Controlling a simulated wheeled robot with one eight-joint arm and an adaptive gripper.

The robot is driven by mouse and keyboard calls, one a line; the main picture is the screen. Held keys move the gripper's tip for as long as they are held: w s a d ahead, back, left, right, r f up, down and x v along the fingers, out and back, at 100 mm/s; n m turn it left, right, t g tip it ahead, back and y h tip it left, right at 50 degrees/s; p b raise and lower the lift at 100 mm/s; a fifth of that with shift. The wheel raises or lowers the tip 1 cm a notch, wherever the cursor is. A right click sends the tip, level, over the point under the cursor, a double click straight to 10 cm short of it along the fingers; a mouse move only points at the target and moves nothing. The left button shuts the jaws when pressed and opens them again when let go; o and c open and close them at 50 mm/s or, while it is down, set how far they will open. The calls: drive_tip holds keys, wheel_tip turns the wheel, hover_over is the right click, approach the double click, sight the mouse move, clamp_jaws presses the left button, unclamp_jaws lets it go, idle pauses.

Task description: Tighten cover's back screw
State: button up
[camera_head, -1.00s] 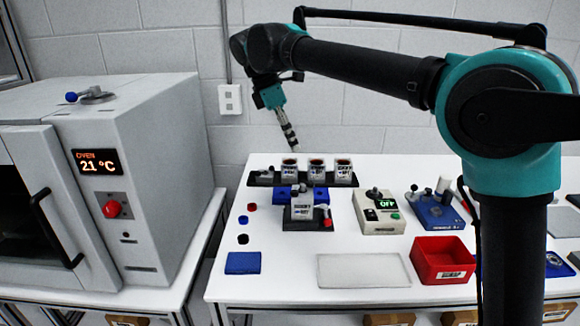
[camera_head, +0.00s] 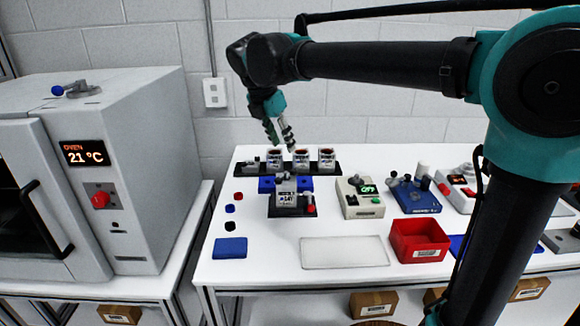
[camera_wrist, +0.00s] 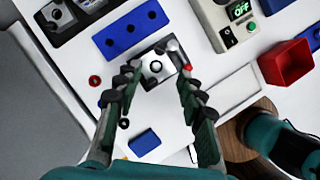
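The servo unit is a light block labelled 147 (camera_head: 286,192) on a dark fixture base (camera_head: 286,212) at the table's middle. In the wrist view its pale top (camera_wrist: 147,80) has a round feature in the centre. Small screws cannot be made out, and the back side is unclear. My gripper (camera_head: 282,146) hangs above the back of the table, near the row of cups in the head view. In the wrist view, my gripper (camera_wrist: 159,80) has its fingers spread apart, with the block showing between them. Nothing is held.
Behind the unit are a blue block (camera_head: 266,185) and a dark rack with several cups (camera_head: 326,157). Small caps (camera_head: 238,196) and a blue pad (camera_head: 230,248) lie left. A control box reading OFF (camera_wrist: 225,35), a blue fixture (camera_head: 414,197) and a red bin (camera_head: 419,240) stand right.

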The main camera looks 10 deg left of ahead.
sight(293, 171)
drive_tip(key=x, duration=1)
drive_tip(key=shift+w+f, duration=0.2)
drive_tip(key=shift+f, duration=0.1)
clamp_jaws()
